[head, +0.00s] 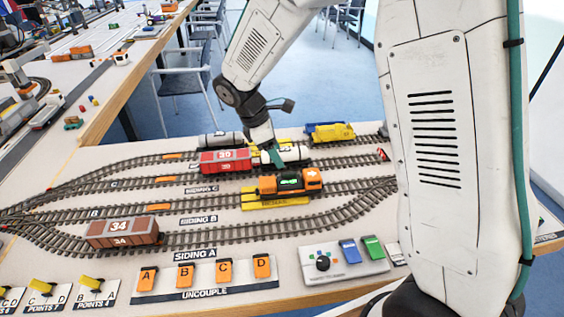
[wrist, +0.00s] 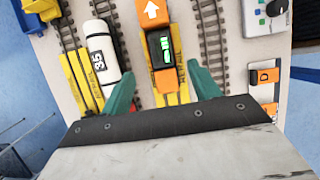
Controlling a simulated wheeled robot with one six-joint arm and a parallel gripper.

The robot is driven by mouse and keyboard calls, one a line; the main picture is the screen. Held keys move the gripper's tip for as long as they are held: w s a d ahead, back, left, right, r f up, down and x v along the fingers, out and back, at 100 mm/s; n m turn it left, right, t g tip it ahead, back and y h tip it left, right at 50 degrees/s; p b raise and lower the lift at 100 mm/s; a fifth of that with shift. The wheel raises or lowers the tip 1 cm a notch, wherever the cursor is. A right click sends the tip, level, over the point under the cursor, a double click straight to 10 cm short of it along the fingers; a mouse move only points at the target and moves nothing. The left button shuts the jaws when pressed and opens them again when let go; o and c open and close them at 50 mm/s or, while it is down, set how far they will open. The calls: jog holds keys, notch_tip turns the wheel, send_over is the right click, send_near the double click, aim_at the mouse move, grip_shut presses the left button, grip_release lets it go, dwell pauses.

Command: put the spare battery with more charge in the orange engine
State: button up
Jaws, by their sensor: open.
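The orange engine (head: 312,180) stands on a yellow plate in the middle of the layout; the wrist view also shows it (wrist: 155,20), with a white arrow. A dark block with a lit green bar display (wrist: 161,48) sits in its top; it also shows in the head view (head: 290,182). I cannot tell whether this is a battery. My gripper (wrist: 159,72) is open, its green fingers on either side of the engine's near end in the wrist view, with nothing held. In the head view its fingers (head: 274,157) are partly hidden. I cannot identify any spare battery.
A red wagon (head: 225,161) and a white tank wagon (wrist: 103,58) stand beside the engine. A brown wagon (head: 122,233) is on the front siding. A control panel (head: 318,276) with blue and green blocks and orange uncouple switches (head: 205,274) line the front edge.

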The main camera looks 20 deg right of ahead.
jog(key=shift+a+r, duration=0.15)
jog(key=shift+r, duration=0.35)
jog(key=s+d+r+m+y, duration=0.1)
jog(key=s+d+r+m, duration=0.1)
jog(key=s+r+m, duration=0.4)
jog(key=s+d+r+m+t+y, duration=0.1)
jog(key=s+d+r, duration=0.25)
jog(key=s, duration=0.35)
jog(key=s+d+r+m+y, duration=0.1)
jog(key=s+d+r+m, duration=0.1)
jog(key=s+r+m, duration=0.4)
jog(key=s+m+t+y, duration=0.1)
jog(key=s+m, duration=0.1)
jog(key=s, duration=0.9)
jog(key=shift+f+m, duration=0.4)
jog(key=shift+w, duration=0.1)
